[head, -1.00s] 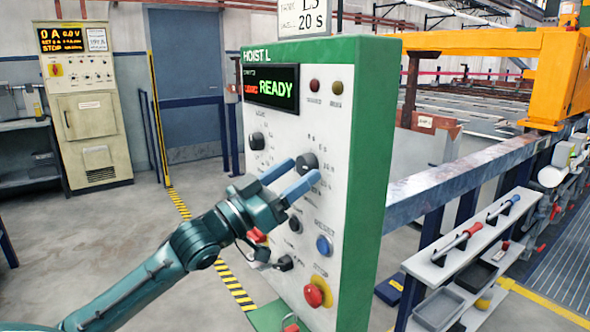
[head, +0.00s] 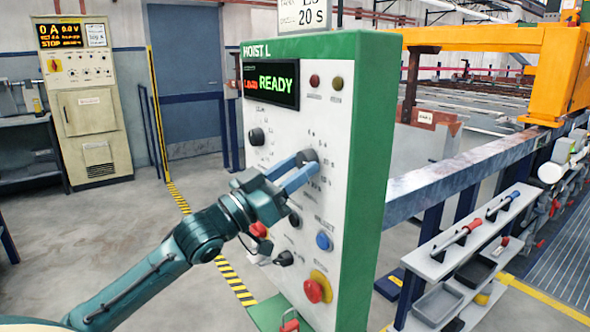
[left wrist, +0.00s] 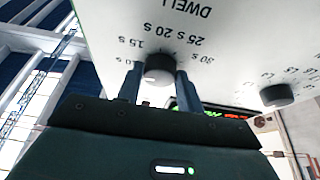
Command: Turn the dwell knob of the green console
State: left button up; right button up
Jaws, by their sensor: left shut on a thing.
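The green console (head: 368,150) stands upright with a white front panel and a lit "READY" display. Its dark round dwell knob (head: 308,155) is on the right half of the panel. In the left wrist view the dwell knob (left wrist: 160,67) shows below upside-down "DWELL" lettering and a scale from 10 to 30 s. My left gripper (head: 311,164) has its blue fingers on either side of the knob, shut on it; the fingers also show in the left wrist view (left wrist: 160,75). I cannot tell exactly which mark the knob points to. My right gripper is not in view.
Another black knob (head: 256,137), a blue button (head: 324,241) and a red stop button (head: 314,290) are on the same panel. A sign (head: 303,15) on top reads 20 S. A shelf with tools (head: 440,262) stands at right. Floor at left is open.

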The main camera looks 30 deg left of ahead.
pick_arm(q)
jog(key=shift+m, duration=0.4)
